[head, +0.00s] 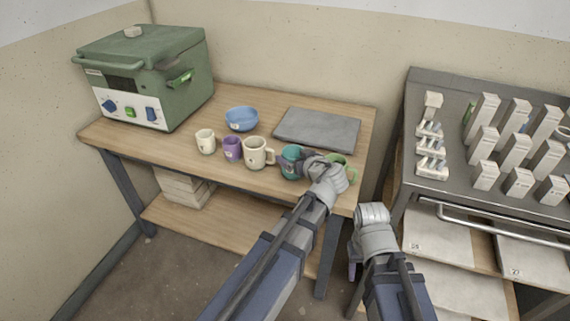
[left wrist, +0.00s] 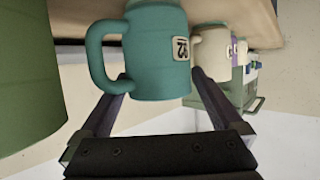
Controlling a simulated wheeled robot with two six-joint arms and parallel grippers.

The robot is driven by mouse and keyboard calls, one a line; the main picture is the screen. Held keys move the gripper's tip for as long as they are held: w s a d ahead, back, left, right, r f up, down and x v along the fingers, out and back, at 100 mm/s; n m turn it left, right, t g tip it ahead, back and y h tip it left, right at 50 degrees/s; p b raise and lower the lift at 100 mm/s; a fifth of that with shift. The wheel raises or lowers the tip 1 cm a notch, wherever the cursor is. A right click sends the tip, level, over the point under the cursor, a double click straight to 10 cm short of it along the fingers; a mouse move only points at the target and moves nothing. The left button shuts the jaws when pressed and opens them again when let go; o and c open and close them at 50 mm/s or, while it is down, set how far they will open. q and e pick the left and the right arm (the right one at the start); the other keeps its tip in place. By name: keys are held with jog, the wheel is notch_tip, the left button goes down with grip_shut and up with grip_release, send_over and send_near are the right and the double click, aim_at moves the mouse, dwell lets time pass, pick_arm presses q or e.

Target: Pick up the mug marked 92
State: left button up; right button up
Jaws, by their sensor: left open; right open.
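A teal mug (head: 291,157) stands near the front edge of the wooden table, right of a larger cream mug (head: 254,153). In the left wrist view the teal mug (left wrist: 158,50) appears upside down, with its handle at left and a small number label whose digits I cannot read surely. My left gripper (head: 308,162) is at the mug's right side. Its open fingers (left wrist: 160,88) are on either side of the mug, not closed on it. My right gripper (head: 354,262) is open and empty, low in front of the table's right end.
A green mug (head: 346,171) stands close right of my left gripper, partly hidden. A purple mug (head: 232,149), small cream mug (head: 205,142), blue bowl (head: 242,118), grey slab (head: 318,130) and green kiln-like box (head: 150,75) share the table. A grey rack table (head: 450,190) stands right.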

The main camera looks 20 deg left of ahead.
pick_arm(q)
jog(key=shift+w+a+f, duration=0.15)
jog(key=shift+w+f, duration=0.05)
jog(key=shift+w, duration=0.1)
jog(key=shift+s+r, duration=0.15)
jog(key=c, duration=1.4)
jog(key=shift+c, duration=0.2)
pick_arm(e)
jog(key=shift+w+a+f, duration=0.1)
jog(key=shift+a, duration=0.1)
pick_arm(q)
jog(key=shift+r, duration=0.15)
notch_tip(320, 180, up, 10)
jog(key=p, duration=1)
pick_arm(e)
notch_tip(320, 180, up, 10)
